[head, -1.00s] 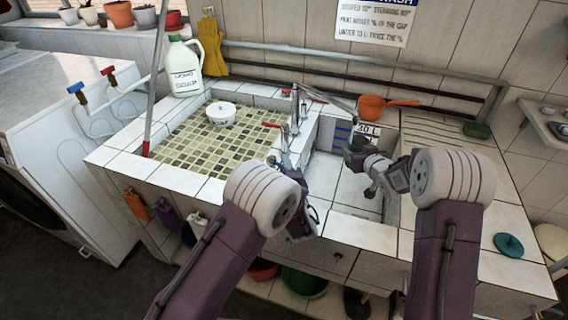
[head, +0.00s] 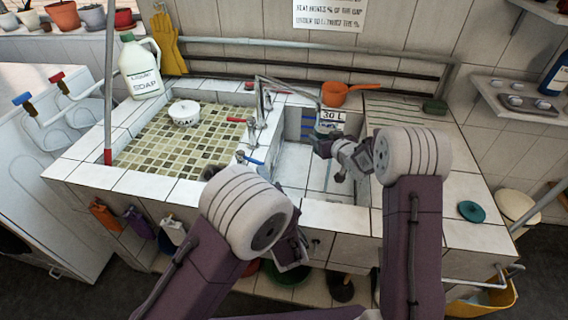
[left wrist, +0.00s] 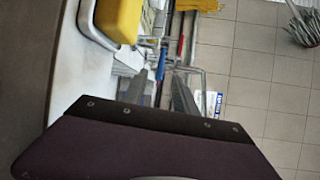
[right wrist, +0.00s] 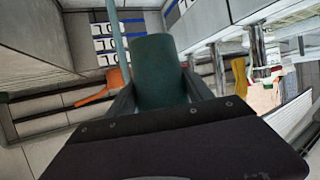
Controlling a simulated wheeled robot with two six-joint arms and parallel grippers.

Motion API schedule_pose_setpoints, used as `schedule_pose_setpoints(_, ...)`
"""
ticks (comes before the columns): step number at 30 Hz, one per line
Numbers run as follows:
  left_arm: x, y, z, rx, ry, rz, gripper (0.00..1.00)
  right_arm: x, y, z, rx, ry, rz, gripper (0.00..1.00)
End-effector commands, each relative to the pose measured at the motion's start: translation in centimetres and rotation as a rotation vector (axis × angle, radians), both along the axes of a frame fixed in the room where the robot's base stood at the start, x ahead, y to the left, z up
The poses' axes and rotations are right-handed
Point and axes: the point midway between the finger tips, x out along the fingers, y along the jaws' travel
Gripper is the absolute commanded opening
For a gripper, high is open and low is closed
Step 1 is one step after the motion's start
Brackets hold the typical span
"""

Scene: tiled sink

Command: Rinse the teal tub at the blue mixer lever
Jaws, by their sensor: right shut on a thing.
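The teal tub (head: 322,146) is dark and held in my right gripper (head: 335,152), over the right basin below the tap spout (head: 318,100). It fills the space between the fingers in the right wrist view (right wrist: 160,70). A pale bluish upright strip beside it there may be water; I cannot tell. The blue mixer lever (head: 253,161) sticks out on the divider, nearer me than the red lever (head: 236,120). My left gripper (left wrist: 172,85) is open and empty, with both levers beyond its fingertips in the left wrist view. The left arm partly hides it in the head view.
The left basin has a tiled floor and a white pot (head: 184,114). A soap jug (head: 140,70) stands at its back corner. An orange pan (head: 340,94) sits behind the right basin. A teal lid (head: 471,211) and a green sponge (head: 435,106) lie on the right counter.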

Motion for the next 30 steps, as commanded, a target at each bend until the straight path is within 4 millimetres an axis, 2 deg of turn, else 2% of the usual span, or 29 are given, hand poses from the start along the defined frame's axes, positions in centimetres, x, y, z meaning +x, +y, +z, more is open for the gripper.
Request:
schedule_pose_setpoints(10, 0.0, 0.0, 0.0, 0.000, 0.000, 0.000, 0.34, 0.1, 0.0, 0.2, 0.001, -0.004, 0.000, 0.13)
schedule_pose_setpoints(11, 0.0, 0.0, 0.0, 0.000, 0.000, 0.000, 0.28, 0.1, 0.0, 0.2, 0.001, -0.004, 0.000, 0.13)
schedule_pose_setpoints(14, 0.0, 0.0, 0.0, 0.000, 0.000, 0.000, 0.01, 0.1, 0.0, 0.2, 0.001, -0.004, 0.000, 0.13)
schedule_pose_setpoints(19, 0.4, 0.9, 0.1, 0.017, 0.021, 0.021, 0.00, 0.1, 0.0, 0.2, 0.001, -0.004, 0.000, 0.13)
schedule_pose_setpoints(23, 1.8, 4.6, 0.5, 0.089, 0.113, 0.087, 0.00, 0.1, 0.0, 0.2, 0.001, -0.004, 0.000, 0.13)
schedule_pose_setpoints(27, 3.3, 11.2, 1.3, 0.201, 0.300, 0.158, 0.00, 0.1, 0.0, 0.2, 0.001, -0.004, 0.000, 0.13)
schedule_pose_setpoints(30, 3.6, 15.4, 1.9, 0.263, 0.438, 0.157, 0.00, 0.1, 0.0, 0.2, 0.001, -0.004, 0.000, 0.13)
